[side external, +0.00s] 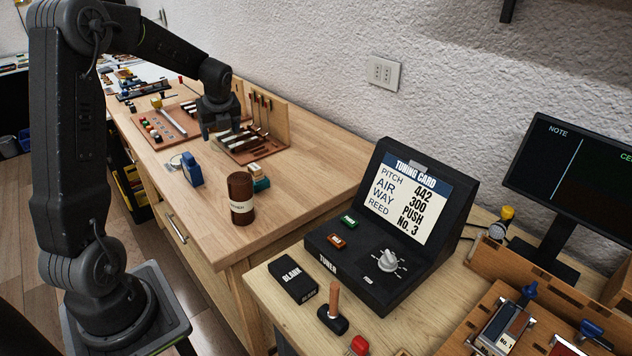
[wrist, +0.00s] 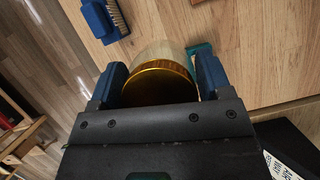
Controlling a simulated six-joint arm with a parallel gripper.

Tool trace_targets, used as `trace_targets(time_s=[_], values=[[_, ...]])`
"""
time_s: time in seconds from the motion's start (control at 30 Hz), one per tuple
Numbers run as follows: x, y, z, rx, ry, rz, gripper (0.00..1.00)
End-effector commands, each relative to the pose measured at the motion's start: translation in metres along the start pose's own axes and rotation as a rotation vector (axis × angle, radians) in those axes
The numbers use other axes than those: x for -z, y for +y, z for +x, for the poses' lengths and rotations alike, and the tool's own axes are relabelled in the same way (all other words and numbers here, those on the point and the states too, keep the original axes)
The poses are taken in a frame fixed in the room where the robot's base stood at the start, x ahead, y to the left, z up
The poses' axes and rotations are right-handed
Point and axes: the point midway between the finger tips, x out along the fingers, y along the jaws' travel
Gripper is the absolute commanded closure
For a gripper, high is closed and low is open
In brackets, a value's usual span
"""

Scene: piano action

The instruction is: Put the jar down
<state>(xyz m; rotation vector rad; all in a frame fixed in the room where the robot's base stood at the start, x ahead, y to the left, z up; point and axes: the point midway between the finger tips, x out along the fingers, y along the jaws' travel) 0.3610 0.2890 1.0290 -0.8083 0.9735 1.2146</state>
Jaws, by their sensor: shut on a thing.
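My gripper (side external: 220,137) hangs above the long bench in the side view, left of and above the brown canister. In the wrist view my gripper (wrist: 158,85) has its two blue fingers on either side of a jar (wrist: 160,82) with a shiny gold round top and a pale body. The gripper is shut on it. In the side view I cannot clearly make out the held jar, and its underside is hidden. The wooden bench top (side external: 205,222) lies below.
A brown canister with a pale label (side external: 241,190) stands near the bench's front corner. A blue brush (side external: 191,170) is left of it, and a teal block (side external: 261,184) behind it. Key boards fill the back. The tuner (side external: 365,262) stands right. Bare wood shows in front.

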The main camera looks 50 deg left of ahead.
Motion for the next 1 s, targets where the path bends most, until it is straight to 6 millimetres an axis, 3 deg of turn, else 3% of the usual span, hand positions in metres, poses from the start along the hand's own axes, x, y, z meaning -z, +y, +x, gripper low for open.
trace_targets(time_s=[0.03, 0.1, 0.23, 0.47, 1.0], values=[[0.007, -0.027, -0.001, 0.017, 0.001, 0.043, 0.55], [0.016, -0.056, -0.004, 0.036, 0.001, 0.087, 0.55], [0.032, -0.096, -0.008, 0.062, 0.001, 0.148, 0.55], [0.05, -0.129, -0.011, 0.083, 0.002, 0.194, 0.55], [0.128, -0.212, 0.023, 0.083, 0.002, 0.196, 0.55]])
